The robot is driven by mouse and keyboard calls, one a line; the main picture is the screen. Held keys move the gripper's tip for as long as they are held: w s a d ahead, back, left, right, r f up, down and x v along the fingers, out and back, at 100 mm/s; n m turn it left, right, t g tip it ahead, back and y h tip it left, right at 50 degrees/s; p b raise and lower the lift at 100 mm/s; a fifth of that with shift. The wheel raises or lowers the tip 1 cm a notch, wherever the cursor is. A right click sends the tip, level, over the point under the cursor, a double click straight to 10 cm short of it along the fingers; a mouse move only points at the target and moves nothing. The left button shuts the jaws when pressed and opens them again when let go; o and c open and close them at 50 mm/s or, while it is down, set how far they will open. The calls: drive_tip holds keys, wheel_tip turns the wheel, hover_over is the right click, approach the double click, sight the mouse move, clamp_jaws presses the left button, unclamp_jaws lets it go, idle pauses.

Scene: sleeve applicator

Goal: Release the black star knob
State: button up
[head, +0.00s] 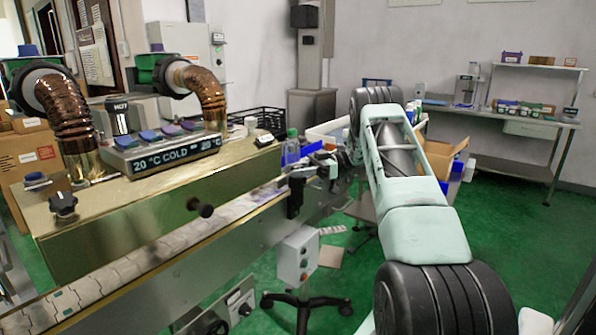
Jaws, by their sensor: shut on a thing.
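My gripper (301,176) is at the right end of the brass-coloured machine box (130,225), beside the conveyor. It is shut on a small dark thing, taken to be the black star knob. The jaws and my dark wrist hide most of it, and its star shape cannot be made out. Another black knob (203,208) sticks out of the front face of the box, apart from my gripper. A black lobed knob (63,205) stands on top of the box at the far left.
The slatted conveyor (150,257) runs along the front of the box. Open green floor (370,290) lies to the right.

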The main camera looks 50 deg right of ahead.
drive_tip(key=shift+r+n+g, duration=0.1)
drive_tip(key=shift+n+g, duration=0.2)
drive_tip(key=shift+g, duration=0.1)
drive_tip(key=o, duration=1)
drive_tip(key=shift+c, duration=0.2)
